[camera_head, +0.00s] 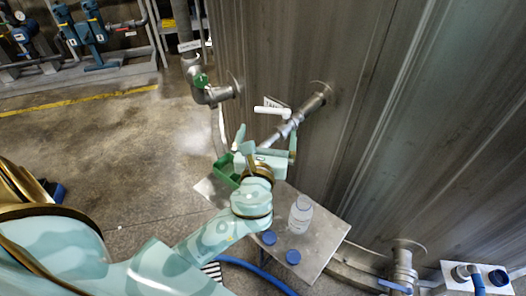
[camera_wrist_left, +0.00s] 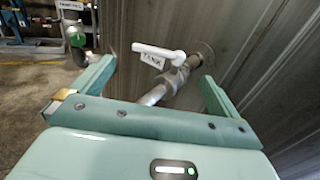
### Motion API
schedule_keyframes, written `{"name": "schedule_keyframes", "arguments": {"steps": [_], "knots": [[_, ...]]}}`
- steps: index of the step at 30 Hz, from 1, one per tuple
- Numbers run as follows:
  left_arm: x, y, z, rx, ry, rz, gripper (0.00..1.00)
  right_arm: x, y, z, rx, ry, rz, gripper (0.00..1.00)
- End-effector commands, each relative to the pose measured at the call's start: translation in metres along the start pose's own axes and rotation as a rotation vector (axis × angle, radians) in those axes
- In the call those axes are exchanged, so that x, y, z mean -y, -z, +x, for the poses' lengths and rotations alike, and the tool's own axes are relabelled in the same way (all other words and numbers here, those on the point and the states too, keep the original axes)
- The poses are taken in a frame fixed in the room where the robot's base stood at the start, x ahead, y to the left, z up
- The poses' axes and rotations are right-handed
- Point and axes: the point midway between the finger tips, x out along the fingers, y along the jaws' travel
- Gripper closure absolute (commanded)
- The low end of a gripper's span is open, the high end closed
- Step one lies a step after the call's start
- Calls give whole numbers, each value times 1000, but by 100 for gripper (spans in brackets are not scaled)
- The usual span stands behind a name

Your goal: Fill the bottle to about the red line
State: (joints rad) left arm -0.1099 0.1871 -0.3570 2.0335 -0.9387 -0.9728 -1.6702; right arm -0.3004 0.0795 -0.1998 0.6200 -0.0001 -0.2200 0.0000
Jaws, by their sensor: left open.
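A clear bottle (camera_head: 300,214) with a pale label stands upright on a small grey table (camera_head: 322,238) in the head view. No red line can be made out on it at this size. A sampling valve with a white lever handle (camera_head: 272,110) sits on a metal pipe (camera_head: 300,120) coming out of the tank wall. My right gripper is not in view.
Two blue caps (camera_head: 293,257) lie on the table near the bottle. A green container (camera_head: 226,170) is at the table's far left, partly behind my gripper. The tall metal tank wall (camera_head: 400,130) bounds the right side. Another green-marked valve (camera_head: 201,82) is farther back.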

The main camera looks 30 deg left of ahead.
Motion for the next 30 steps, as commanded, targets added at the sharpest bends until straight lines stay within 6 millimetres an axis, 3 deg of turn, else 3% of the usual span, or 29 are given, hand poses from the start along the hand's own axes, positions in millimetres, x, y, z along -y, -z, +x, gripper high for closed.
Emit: {"name": "schedule_keyframes", "arguments": {"steps": [3, 9, 30], "knots": [[0, 2, -29, -4, 1, -3, 0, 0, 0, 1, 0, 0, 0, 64], [0, 1, -57, -2, 0, -1, 0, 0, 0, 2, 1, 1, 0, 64], [1, 0, -63, 0, 5, -60, 0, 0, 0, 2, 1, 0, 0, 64]]}}
